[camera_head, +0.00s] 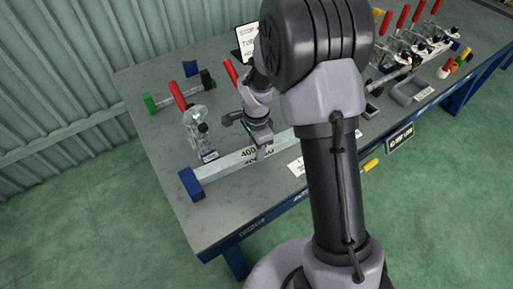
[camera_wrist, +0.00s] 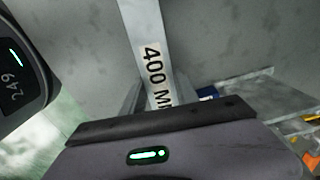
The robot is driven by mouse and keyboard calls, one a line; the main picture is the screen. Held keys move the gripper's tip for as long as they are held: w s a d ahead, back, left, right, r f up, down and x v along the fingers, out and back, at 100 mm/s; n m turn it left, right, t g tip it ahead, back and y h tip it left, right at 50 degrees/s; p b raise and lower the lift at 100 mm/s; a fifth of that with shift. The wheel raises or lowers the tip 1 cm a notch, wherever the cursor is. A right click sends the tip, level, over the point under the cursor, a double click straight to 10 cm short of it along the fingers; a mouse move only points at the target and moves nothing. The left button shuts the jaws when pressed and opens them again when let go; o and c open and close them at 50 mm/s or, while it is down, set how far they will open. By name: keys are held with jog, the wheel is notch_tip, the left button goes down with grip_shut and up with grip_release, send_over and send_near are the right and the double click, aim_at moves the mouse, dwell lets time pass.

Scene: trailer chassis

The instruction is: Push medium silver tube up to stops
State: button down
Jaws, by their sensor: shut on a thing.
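A silver square tube (camera_head: 222,164) lies along the near side of the grey table, with a "400 MM" label on its face. The label also shows on the tube in the wrist view (camera_wrist: 143,40). The tube's left end is at a blue stop block (camera_head: 190,184); I cannot tell whether they touch. My gripper (camera_head: 260,152) points down onto the tube near its label and is shut on it. In the wrist view its fingers (camera_wrist: 160,100) lie on either side of the tube. My arm hides the tube's right end.
A clamp with a red handle (camera_head: 178,96) stands behind the tube. A shorter tube with a green end block (camera_head: 150,103) lies at the back left. Several more red-handled clamps (camera_head: 403,18) and a grey tray (camera_head: 410,90) are at the right. The table's front left corner is clear.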

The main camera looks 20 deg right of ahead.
jog(key=shift+n, duration=0.6)
jog(key=shift+a, duration=0.15)
jog(key=shift+w+a, duration=0.25)
jog(key=shift+w, duration=0.5)
jog(key=c, duration=0.8)
grip_release()
jog(key=shift+a, duration=0.1)
jog(key=shift+c, duration=0.2)
